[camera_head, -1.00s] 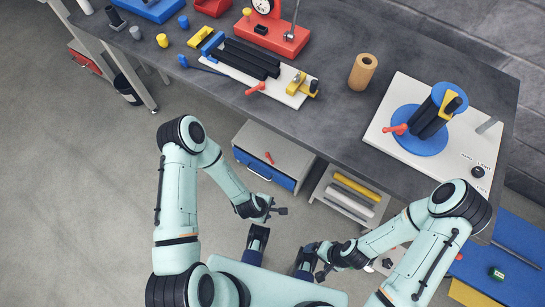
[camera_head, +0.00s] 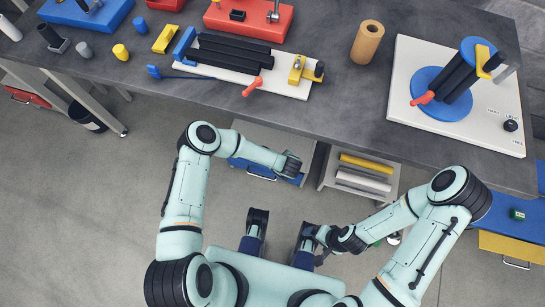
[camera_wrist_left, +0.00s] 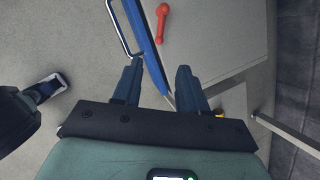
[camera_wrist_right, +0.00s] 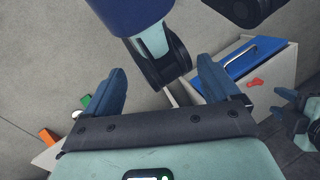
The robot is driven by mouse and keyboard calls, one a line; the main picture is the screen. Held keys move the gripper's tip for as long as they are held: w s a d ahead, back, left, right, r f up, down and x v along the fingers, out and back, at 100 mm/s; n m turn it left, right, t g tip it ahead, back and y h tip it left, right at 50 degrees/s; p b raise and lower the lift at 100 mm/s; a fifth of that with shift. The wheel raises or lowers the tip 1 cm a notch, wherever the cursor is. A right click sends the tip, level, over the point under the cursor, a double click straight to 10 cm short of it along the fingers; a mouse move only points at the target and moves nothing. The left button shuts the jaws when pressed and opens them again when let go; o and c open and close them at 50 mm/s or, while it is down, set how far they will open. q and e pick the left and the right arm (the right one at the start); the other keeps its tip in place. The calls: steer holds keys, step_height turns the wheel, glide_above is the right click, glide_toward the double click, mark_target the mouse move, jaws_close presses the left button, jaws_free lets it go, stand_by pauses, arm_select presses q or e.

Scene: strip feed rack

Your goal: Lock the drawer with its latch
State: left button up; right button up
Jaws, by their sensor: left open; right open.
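The drawer (camera_head: 240,164) has a blue front with a metal handle, in a pale grey cabinet (camera_head: 262,135) under the workbench. In the left wrist view, the drawer front (camera_wrist_left: 146,45) shows nearly edge-on against the cabinet. The red latch (camera_wrist_left: 162,22) lies on the cabinet's face beside it. The latch (camera_wrist_right: 255,82) also shows in the right wrist view. In the head view my left gripper (camera_head: 292,168) hides the latch. My left gripper is open, with the drawer's edge seen between its fingers. My right gripper (camera_head: 322,246) is open and empty, away from the drawer.
A rack with yellow and white rolls (camera_head: 360,178) stands right of the cabinet. The workbench (camera_head: 330,110) overhangs both. On it are a white strip fixture (camera_head: 285,88), a brown roll (camera_head: 367,42) and a reel board (camera_head: 400,100). Blue and yellow bins (camera_head: 510,245) stand at far right.

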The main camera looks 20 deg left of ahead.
arm_select(q)
steer(key=b+x, duration=0.4)
steer(key=x, duration=0.8)
steer(key=shift+s+f, duration=0.1)
steer(key=shift+w+a+f+b, duration=0.15)
steer(key=shift+w+f+b, duration=0.1)
steer(key=shift+f+b, duration=0.2)
arm_select(e)
steer(key=w+d+f+t+h, duration=0.1)
steer(key=w+d+f+t, duration=0.1)
steer(key=w+f, duration=0.3)
steer(key=shift+w+d+f, duration=0.3)
steer(key=shift+w+d, duration=0.15)
steer(key=shift+w, duration=0.2)
arm_select(q)
jaws_close()
